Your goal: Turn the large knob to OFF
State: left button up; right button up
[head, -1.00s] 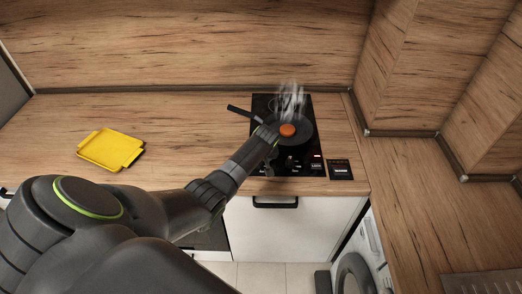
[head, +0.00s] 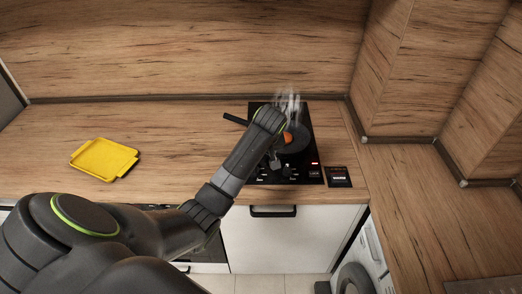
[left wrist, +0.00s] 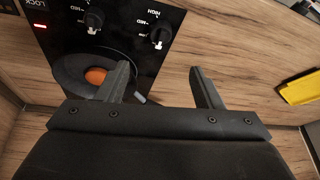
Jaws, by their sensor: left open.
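The black cooktop (head: 304,168) has a row of control knobs along its front edge. In the left wrist view one black knob (left wrist: 160,36) with a white mark lies just beyond my fingertips, and another knob (left wrist: 93,20) is to its left. I cannot tell from their size which is the large one, and the mark's exact setting is too small to read. My left gripper (left wrist: 158,68) is open, its two fingers apart with nothing between them. In the head view the gripper (head: 275,160) hangs over the front of the cooktop, and the arm hides part of it.
A dark pan (head: 294,142) with an orange item (head: 288,137) sits on the cooktop, steam rising above. It also shows close to a finger in the wrist view (left wrist: 65,75). A yellow tray (head: 104,159) lies on the left counter.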

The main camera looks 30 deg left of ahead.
pick_arm(q)
jog(key=shift+v, duration=1.45)
